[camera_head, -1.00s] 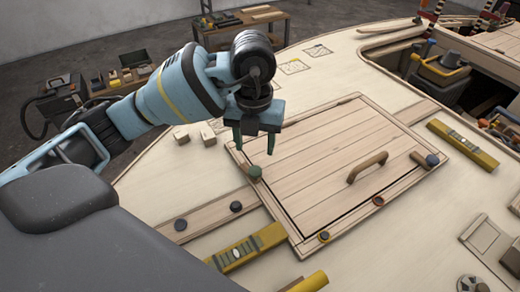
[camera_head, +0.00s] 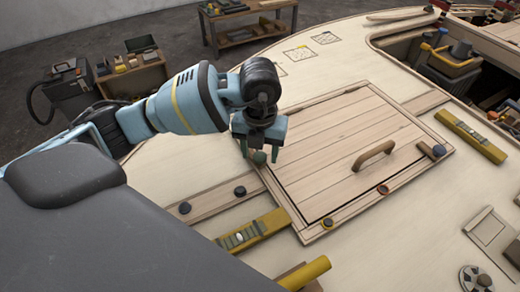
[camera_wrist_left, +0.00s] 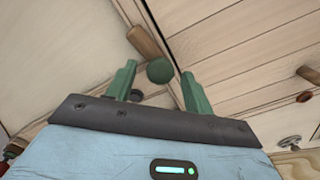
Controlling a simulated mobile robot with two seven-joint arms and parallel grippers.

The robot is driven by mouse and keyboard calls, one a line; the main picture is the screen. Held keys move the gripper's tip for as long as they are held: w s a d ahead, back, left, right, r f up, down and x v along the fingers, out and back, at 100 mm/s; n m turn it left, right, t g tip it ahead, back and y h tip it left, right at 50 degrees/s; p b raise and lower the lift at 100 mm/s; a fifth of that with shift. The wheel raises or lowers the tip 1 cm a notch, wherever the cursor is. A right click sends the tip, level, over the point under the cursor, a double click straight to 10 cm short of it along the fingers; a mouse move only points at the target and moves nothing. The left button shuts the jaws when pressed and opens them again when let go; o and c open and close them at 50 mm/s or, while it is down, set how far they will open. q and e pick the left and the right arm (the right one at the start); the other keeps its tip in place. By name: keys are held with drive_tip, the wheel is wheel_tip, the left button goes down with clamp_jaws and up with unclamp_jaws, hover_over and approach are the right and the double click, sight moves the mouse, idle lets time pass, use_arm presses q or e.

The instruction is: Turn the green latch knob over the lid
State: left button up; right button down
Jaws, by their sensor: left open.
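The green knob (camera_head: 259,157) is at the left edge of the wooden lid (camera_head: 325,140). In the left wrist view the round green knob (camera_wrist_left: 160,71) has a short wooden bar (camera_wrist_left: 145,42) beside it, which seems to lie off the lid's planks. The lid is flat, with a curved wooden handle (camera_head: 374,155). My left gripper (camera_head: 259,150) is open, its green fingers on either side of the knob in both views. I cannot tell whether they touch it. My right gripper is not in view.
A dark blue knob (camera_head: 439,150) is at the lid's right corner. Dark round knobs (camera_head: 239,191) and a yellow level (camera_head: 255,229) lie front left; another yellow level (camera_head: 470,136) is right.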

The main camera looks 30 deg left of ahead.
use_arm(q)
drive_tip(key=c, duration=1)
